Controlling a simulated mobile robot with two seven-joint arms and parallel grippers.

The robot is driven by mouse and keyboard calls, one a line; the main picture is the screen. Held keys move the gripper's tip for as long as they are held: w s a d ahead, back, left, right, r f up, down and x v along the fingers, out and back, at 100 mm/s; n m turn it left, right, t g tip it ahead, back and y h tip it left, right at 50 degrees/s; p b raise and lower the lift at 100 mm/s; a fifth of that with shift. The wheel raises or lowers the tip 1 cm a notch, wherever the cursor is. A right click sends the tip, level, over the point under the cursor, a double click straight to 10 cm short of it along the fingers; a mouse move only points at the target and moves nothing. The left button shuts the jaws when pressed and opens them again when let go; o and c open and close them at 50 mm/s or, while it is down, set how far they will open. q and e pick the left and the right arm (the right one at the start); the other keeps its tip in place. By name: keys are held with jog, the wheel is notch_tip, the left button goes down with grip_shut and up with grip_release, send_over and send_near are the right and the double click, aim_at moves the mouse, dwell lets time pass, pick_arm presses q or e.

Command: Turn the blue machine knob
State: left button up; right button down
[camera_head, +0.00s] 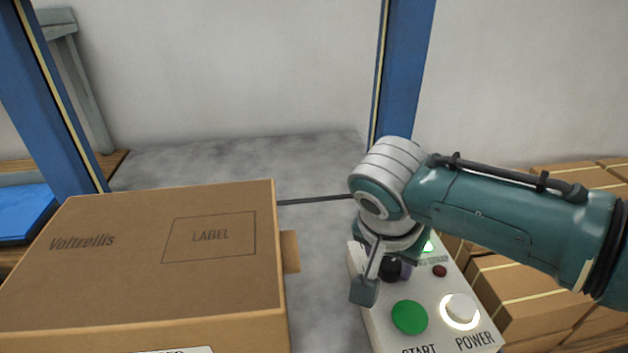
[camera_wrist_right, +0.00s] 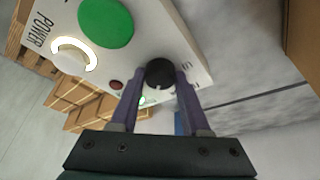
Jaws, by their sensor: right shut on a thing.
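The knob (camera_head: 391,269) is black in the pictures and sits on a white control panel (camera_head: 385,325). In the right wrist view the round dark knob (camera_wrist_right: 160,73) lies between the two purple fingers of my right gripper (camera_wrist_right: 160,82). My right gripper (camera_head: 388,275) reaches down to the panel from the right and is shut on the knob. In the head view the wrist and fingers hide part of the knob. My left gripper is not in view.
A green START button (camera_head: 409,317), a lit white POWER button (camera_head: 460,308) and a small red light (camera_head: 439,271) are close by on the panel. A large cardboard box (camera_head: 130,270) stands to the left. Stacked boxes (camera_head: 520,290) lie right. Blue posts (camera_head: 403,70) rise behind.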

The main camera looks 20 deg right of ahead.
jog(key=shift+m+g+h, duration=0.3)
jog(key=shift+m+g, duration=0.1)
jog(key=shift+m, duration=0.7)
jog(key=shift+c, duration=1.8)
grip_release()
jog(key=p+v, duration=0.3)
jog(key=v, duration=0.7)
